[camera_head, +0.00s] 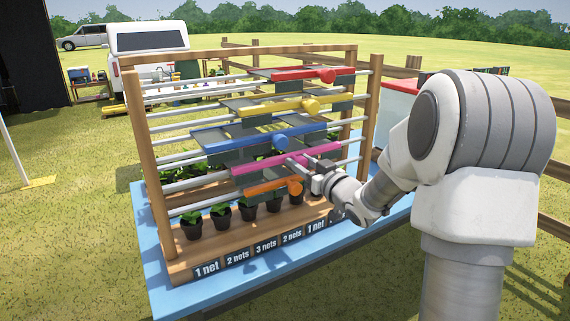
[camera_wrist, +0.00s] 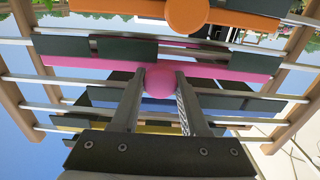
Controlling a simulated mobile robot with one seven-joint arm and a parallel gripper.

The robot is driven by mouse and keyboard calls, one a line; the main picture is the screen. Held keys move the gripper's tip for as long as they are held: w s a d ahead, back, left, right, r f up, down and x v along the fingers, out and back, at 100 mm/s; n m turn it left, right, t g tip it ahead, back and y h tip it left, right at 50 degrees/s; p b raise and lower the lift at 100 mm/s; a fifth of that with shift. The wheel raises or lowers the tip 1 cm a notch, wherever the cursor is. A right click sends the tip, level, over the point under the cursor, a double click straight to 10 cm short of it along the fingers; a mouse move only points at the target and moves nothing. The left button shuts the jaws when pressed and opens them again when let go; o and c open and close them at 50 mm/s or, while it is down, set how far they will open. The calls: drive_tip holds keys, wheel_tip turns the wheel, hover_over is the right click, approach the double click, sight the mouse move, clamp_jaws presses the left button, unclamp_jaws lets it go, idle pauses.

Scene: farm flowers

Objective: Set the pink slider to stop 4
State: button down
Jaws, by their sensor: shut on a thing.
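The pink slider (camera_head: 270,164) is a flat pink bar with dark net panels, riding on rails of a wooden frame, below the blue slider (camera_head: 255,137) and above the orange slider (camera_head: 266,188). My gripper (camera_head: 304,166) reaches in from the right and is shut on the slider's round pink knob. In the wrist view, which looks upside down, the pink knob (camera_wrist: 160,81) sits between the two fingers, with the pink bar (camera_wrist: 105,66) behind. The signs along the base read 1 net, 2 nets, 3 nets, 2 nets, 1 net. No stop numbers are legible.
Yellow (camera_head: 280,108) and red (camera_head: 300,74) sliders sit higher on the frame. Several potted plants (camera_head: 221,216) stand beneath on the wooden base. The orange knob (camera_wrist: 187,14) is close to my fingers. The blue table (camera_head: 222,293) has free room in front.

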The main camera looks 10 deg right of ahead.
sight(329, 147)
drive_tip(key=w+d+p, duration=0.1)
drive_tip(key=d, duration=0.2)
drive_tip(key=w+d, duration=0.1)
drive_tip(key=d, duration=0.3)
drive_tip(key=w+d+p, duration=0.1)
drive_tip(key=d, duration=0.3)
drive_tip(key=shift+w+d+r+p, duration=0.1)
drive_tip(key=shift+w+p, duration=0.2)
drive_tip(key=shift+c, duration=2.2)
unclamp_jaws()
drive_tip(key=shift+d, duration=0.1)
drive_tip(key=p+v, duration=0.1)
drive_tip(key=v, duration=1.6)
drive_tip(key=shift+s, duration=0.15)
